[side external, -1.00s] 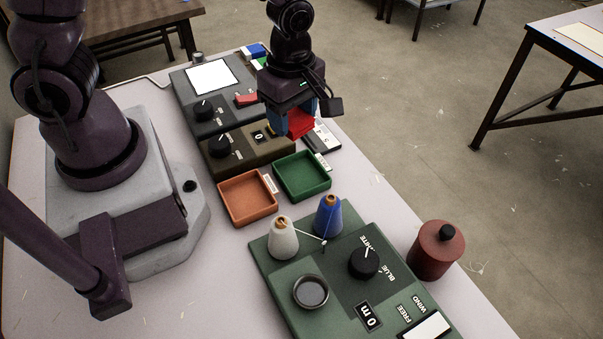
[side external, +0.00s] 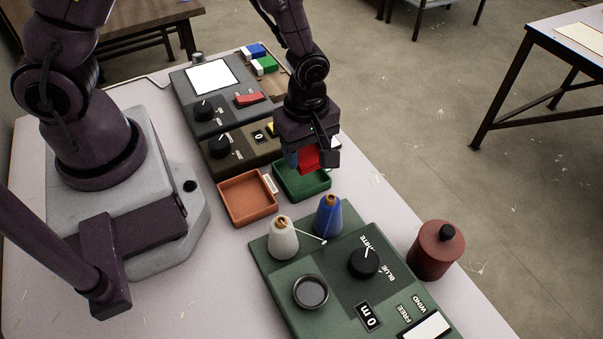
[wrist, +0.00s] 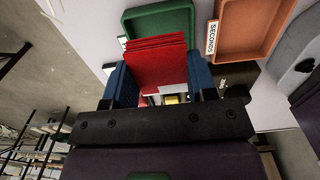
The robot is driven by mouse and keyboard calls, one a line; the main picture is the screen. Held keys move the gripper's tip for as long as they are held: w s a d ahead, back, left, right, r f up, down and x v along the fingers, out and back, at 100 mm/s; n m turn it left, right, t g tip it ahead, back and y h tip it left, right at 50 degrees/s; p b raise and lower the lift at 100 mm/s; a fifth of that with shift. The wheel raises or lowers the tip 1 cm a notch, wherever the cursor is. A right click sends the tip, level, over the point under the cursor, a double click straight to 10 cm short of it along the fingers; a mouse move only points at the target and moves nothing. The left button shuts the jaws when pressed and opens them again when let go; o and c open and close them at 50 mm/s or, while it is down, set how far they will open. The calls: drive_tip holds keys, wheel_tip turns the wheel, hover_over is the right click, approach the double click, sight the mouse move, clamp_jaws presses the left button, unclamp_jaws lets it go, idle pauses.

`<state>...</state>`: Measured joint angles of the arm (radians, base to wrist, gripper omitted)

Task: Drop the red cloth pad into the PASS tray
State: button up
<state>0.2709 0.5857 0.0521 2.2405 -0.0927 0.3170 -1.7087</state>
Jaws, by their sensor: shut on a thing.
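My gripper (side external: 306,162) is shut on the red cloth pad (side external: 311,157). In the wrist view the pad (wrist: 158,68) looks like a folded stack of layers between two blue fingers. The green tray (side external: 312,198) appears empty where visible. The pad is held above the tray's far part in the side view, hiding some of it. The green tray (wrist: 160,22) also shows in the wrist view, its lower part behind the pad. The label beside it is not readable. I cannot tell the exact height of the pad over the tray.
An orange tray (side external: 247,215) stands just left of the green one; its label reads SECONDS in the wrist view (wrist: 211,37). White (side external: 282,240) and blue (side external: 328,216) thread cones stand close in front, on a green machine (side external: 350,295). A dark red canister (side external: 435,255) is at right.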

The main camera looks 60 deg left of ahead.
drive_tip(key=o, duration=1.1)
drive_tip(key=shift+c, duration=0.2)
drive_tip(key=shift+r, duration=0.1)
wheel_tip(320, 180, up, 13)
